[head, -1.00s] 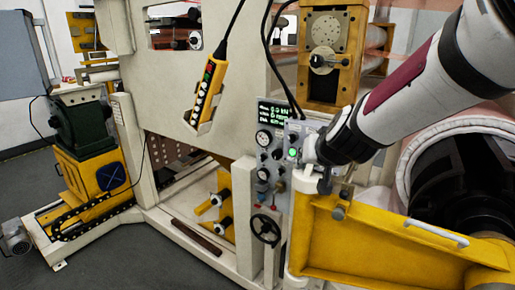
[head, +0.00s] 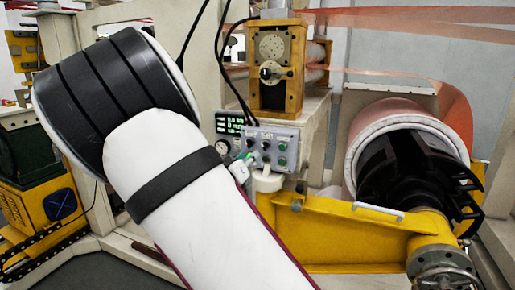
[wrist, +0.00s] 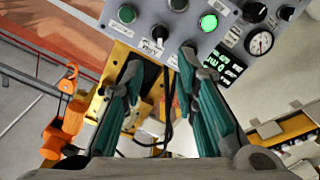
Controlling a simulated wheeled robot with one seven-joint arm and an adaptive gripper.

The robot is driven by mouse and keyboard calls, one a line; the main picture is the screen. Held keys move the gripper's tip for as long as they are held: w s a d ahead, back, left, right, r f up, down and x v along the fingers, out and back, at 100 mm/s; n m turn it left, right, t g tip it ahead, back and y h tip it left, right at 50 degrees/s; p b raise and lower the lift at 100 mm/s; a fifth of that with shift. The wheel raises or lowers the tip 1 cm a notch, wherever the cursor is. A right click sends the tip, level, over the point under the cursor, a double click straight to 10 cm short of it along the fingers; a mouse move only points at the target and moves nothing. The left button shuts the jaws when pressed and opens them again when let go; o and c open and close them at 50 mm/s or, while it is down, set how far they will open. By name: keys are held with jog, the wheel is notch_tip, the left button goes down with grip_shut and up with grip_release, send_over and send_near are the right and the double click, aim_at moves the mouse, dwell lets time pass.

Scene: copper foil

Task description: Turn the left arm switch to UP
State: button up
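The grey control panel (head: 291,133) with several knobs and buttons is on the machine's front, left of the large roll. In the wrist view the panel (wrist: 228,8) fills the top, upside down, with a lit green button (wrist: 208,23). A black switch knob (wrist: 160,33) on its edge sits just beyond and between my fingertips. I cannot read its label, so I cannot tell whether it is the left arm switch or its position. My gripper (wrist: 160,57) is open, its two teal fingers apart with nothing held. In the head view my arm hides most of it.
A green-lit display (head: 230,124) and a gauge (head: 222,147) are left of the panel. A yellow arm (head: 350,235) and the copper roll (head: 375,120) stand right of it. An orange part (wrist: 62,125) shows lower left in the wrist view.

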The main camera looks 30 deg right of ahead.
aim_at(262, 145)
jog(key=x, duration=1.1)
jog(key=shift+w+d, duration=0.25)
jog(key=shift+d, duration=0.05)
grip_shut()
